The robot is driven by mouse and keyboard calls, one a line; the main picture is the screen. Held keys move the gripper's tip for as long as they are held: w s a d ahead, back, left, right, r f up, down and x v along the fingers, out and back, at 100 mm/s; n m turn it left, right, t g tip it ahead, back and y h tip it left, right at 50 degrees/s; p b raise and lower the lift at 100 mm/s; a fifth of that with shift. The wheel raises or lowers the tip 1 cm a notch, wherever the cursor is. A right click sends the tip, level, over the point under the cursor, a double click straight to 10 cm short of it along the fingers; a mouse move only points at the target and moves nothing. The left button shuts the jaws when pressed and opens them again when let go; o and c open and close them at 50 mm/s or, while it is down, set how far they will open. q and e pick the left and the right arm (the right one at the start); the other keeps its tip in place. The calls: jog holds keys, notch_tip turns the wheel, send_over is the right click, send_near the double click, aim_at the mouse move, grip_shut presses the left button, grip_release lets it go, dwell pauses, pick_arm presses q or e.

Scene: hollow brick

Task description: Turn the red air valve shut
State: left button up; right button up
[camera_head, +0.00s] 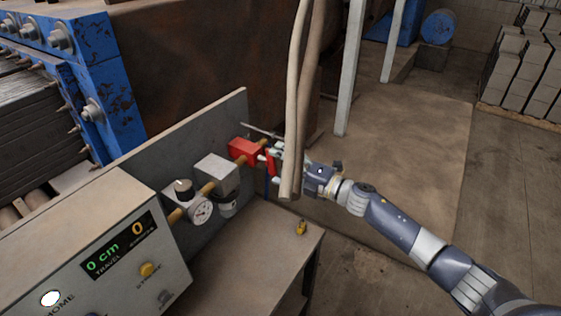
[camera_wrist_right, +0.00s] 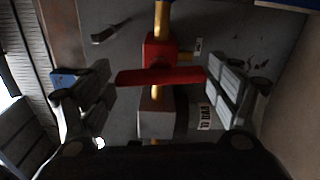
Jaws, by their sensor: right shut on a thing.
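The red air valve (camera_head: 244,151) sits on a brass pipe in front of a grey panel. Its red lever (camera_head: 270,165) is at my right gripper (camera_head: 279,156). In the right wrist view the valve's red body (camera_wrist_right: 158,48) is in the upper middle, and the lever (camera_wrist_right: 140,78) lies crosswise over the brass pipe. My right gripper's two fingers stand at either end of the lever, shut on it. The head view partly hides the fingertips and the lever. My left gripper is not in view.
A control box (camera_head: 130,235) reads 0 cm at the lower left. Hoses (camera_head: 296,90) hang close to my right gripper. A yellow object (camera_head: 301,228) lies on the table (camera_head: 265,245).

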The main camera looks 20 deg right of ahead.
jog(key=shift+m, duration=0.6)
jog(key=o, duration=1)
jog(key=shift+f, duration=0.1)
jog(key=shift+d, duration=0.1)
jog(key=v, duration=1.1)
jog(key=shift+s+d, duration=0.25)
jog(key=shift+s, duration=0.1)
jog(key=shift+f, duration=0.1)
